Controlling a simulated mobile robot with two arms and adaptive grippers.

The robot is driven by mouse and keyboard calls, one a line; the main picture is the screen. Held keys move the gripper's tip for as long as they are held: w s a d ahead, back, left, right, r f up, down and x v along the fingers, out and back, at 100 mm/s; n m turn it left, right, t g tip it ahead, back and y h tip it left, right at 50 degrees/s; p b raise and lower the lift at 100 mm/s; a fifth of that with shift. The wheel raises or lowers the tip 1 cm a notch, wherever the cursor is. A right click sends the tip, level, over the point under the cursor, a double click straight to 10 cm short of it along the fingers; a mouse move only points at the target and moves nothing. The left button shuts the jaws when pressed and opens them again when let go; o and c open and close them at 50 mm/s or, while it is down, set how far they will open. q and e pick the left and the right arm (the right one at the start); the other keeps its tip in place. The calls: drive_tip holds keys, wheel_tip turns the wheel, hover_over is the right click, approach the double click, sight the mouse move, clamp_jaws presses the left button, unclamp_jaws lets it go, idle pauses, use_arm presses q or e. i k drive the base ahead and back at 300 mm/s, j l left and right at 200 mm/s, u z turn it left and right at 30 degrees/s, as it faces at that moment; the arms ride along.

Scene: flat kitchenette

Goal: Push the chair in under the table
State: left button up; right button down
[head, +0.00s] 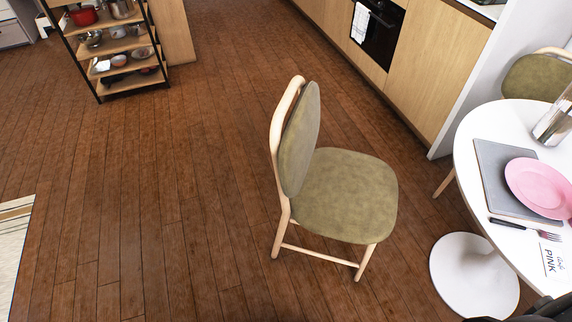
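A chair (345,190) with an olive seat and backrest and a pale wooden frame stands upright on the floor in the middle of the head view. Its backrest is on the left and its seat points right, toward the table. The round white table (467,150) is at the right edge, on a white pedestal with a round base (455,270). A gap of bare floor lies between the chair's seat and the table. Neither gripper can be made out. A dark shape at the bottom right corner is too cut off to identify.
A second olive chair (535,76) stands behind the table. On the table are a grey placemat (490,165), a pink plate (540,187), a fork and a glass. Wooden cabinets with an oven (380,35) line the back. A shelf rack (115,60) stands upper left. Floor left of the chair is clear.

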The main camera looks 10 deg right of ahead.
sight(342, 194)
drive_tip(key=z, duration=0.65)
drive_tip(key=j+z, duration=0.2)
drive_tip(key=j, duration=0.2)
drive_tip(key=k+j+z, duration=0.2)
drive_tip(key=j, duration=0.2)
drive_tip(key=i, duration=0.1)
